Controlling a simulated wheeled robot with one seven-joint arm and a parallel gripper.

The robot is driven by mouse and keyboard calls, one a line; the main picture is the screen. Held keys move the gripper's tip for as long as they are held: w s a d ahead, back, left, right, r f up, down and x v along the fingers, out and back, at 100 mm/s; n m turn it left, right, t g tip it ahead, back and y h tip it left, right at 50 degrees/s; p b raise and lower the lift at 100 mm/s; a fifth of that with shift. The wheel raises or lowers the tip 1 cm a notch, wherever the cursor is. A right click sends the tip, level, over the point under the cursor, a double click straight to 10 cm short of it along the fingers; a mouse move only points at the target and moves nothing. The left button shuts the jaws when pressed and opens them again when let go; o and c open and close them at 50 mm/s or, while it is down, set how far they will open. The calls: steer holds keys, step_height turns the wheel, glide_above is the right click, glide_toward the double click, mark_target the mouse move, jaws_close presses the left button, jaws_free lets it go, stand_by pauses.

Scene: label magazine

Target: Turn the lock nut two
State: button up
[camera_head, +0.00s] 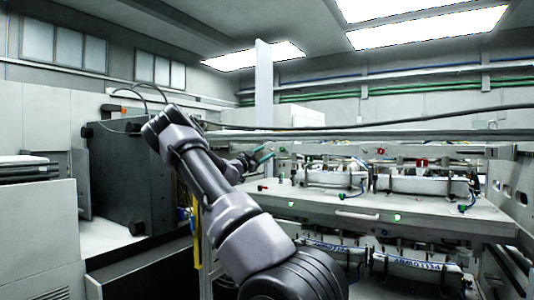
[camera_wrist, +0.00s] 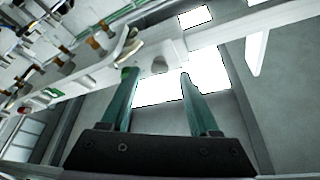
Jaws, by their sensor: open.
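In the head view, my gripper (camera_head: 262,156) is at the left end of the label magazine (camera_head: 440,222), near its upper rail (camera_head: 330,152). In the wrist view, my gripper (camera_wrist: 158,78) shows two green fingers spread apart with nothing between them. A pale rail (camera_wrist: 205,38) crosses beyond the fingertips. A small round grey part (camera_wrist: 160,65) on this rail shows between the tips, apart from them as far as I can see. A pale lever-like part (camera_wrist: 129,48) is just beyond the left fingertip. I cannot tell which part is lock nut two.
A dark cabinet (camera_head: 135,175) stands left of my arm. A black cable (camera_head: 400,121) runs above the magazine. The wrist view shows several brown fittings (camera_wrist: 93,43) at upper left.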

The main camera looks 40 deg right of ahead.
mark_target(271, 149)
steer(key=shift+x, duration=0.95)
jaws_close()
steer(key=shift+n, duration=0.5)
steer(key=n+t+y, duration=0.2)
steer(key=n+t, duration=0.1)
steer(key=n, duration=0.6)
steer(key=n+t+y, duration=0.3)
steer(key=n, duration=0.6)
steer(key=s+n+t+y, duration=0.1)
steer(key=n+t+y, duration=0.1)
steer(key=n, duration=0.7)
steer(key=shift+s+d+r+t+y, duration=0.1)
steer(key=shift+d+r+t+y, duration=0.2)
steer(key=shift+t, duration=0.3)
